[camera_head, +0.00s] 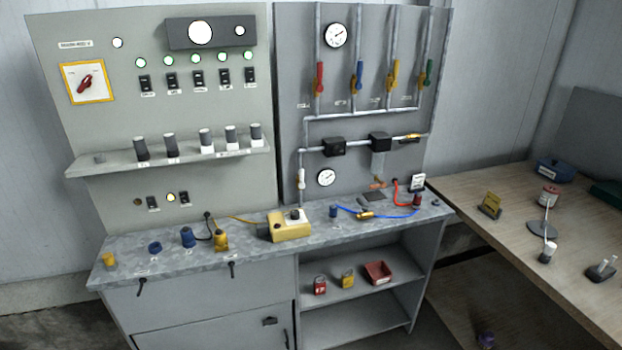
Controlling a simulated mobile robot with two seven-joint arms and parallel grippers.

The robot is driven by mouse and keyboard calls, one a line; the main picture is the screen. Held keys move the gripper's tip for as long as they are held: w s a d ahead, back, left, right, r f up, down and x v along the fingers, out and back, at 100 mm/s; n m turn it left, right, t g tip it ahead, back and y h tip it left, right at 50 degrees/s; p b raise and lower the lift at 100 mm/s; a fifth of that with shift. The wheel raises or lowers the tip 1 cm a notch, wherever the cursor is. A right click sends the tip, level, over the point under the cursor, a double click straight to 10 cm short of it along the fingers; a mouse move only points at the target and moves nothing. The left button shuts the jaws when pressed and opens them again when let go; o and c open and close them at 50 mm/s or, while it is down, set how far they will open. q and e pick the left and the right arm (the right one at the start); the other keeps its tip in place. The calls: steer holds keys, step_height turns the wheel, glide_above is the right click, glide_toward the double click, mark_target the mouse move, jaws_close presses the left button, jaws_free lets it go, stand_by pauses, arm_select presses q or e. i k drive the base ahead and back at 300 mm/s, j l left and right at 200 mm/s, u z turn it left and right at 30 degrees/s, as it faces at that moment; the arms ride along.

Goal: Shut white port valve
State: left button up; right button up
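The white valve handle (301,179) is on a thin vertical pipe at the lower left of the right-hand grey panel (290,60). The handle appears upright, in line with its pipe, just above the worktop and left of the lower round gauge (326,178). Its label is too small to read. Neither of my grippers is in view.
Red (319,78), blue (357,75), yellow (394,74) and green (429,72) valve handles stand upright above. The worktop (130,252) holds a yellow box (290,226), small parts and hoses. A wooden table (480,200) stands at right.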

mark_target(301, 185)
steer(key=i+l, duration=0.45)
steer(key=l, duration=0.15)
steer(key=i+l, duration=0.95)
steer(key=l, duration=0.25)
steer(key=i+j+u, duration=0.05)
